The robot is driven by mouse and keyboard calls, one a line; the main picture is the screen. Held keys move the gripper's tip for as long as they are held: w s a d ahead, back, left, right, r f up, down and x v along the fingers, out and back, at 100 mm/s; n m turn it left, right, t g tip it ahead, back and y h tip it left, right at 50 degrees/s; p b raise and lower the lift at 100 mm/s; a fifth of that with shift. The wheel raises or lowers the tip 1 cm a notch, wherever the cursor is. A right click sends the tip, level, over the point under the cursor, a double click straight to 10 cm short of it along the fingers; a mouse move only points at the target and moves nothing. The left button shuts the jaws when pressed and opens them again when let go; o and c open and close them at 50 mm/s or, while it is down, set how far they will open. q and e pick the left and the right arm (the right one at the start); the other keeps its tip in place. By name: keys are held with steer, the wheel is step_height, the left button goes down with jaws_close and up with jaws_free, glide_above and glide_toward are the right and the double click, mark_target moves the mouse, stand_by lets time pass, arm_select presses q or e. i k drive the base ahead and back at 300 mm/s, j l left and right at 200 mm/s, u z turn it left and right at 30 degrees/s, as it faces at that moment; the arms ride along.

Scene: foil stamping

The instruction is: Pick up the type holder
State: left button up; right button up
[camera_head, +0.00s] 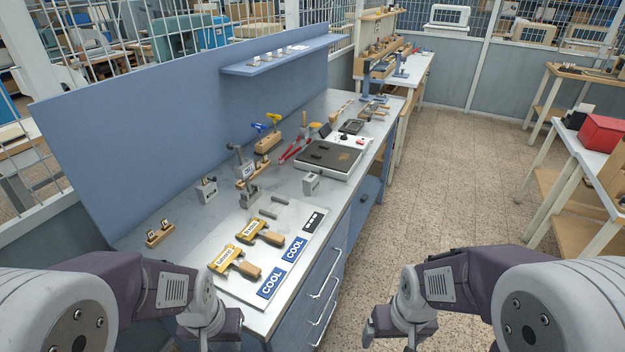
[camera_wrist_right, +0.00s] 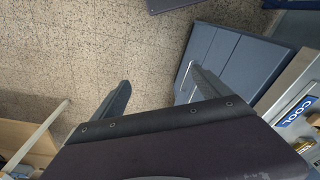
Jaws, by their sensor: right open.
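Two brass type holders with wooden handles lie on the white sheet (camera_head: 215,248) on the bench. The farther type holder (camera_head: 254,232) and the nearer type holder (camera_head: 232,262) both have their handles pointing right. My left gripper (camera_head: 212,342) is at the bottom edge, in front of the bench and apart from the holders; its fingers are mostly cut off. My right gripper (camera_head: 402,342) is over the floor, right of the bench. The right wrist view shows its two fingers (camera_wrist_right: 160,92) spread apart with nothing between them.
Blue COOL cards (camera_head: 271,282) lie beside the holders. A small metal press (camera_head: 246,185), wooden blocks (camera_head: 160,234) and a dark plate (camera_head: 330,156) stand farther back. The bench drawers (camera_head: 318,290) face the clear floor (camera_head: 440,190). A blue panel (camera_head: 150,120) rises behind.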

mark_target(311, 181)
steer(key=i+l+u, duration=0.25)
steer(key=u, duration=0.2)
steer(key=i+l+u, duration=0.2)
steer(key=l+u, duration=0.25)
steer(key=i+l+u, duration=0.1)
steer(key=l+u, duration=0.4)
steer(key=i+l+u, duration=0.1)
steer(key=l+u, duration=0.8)
steer(key=k+j, duration=0.05)
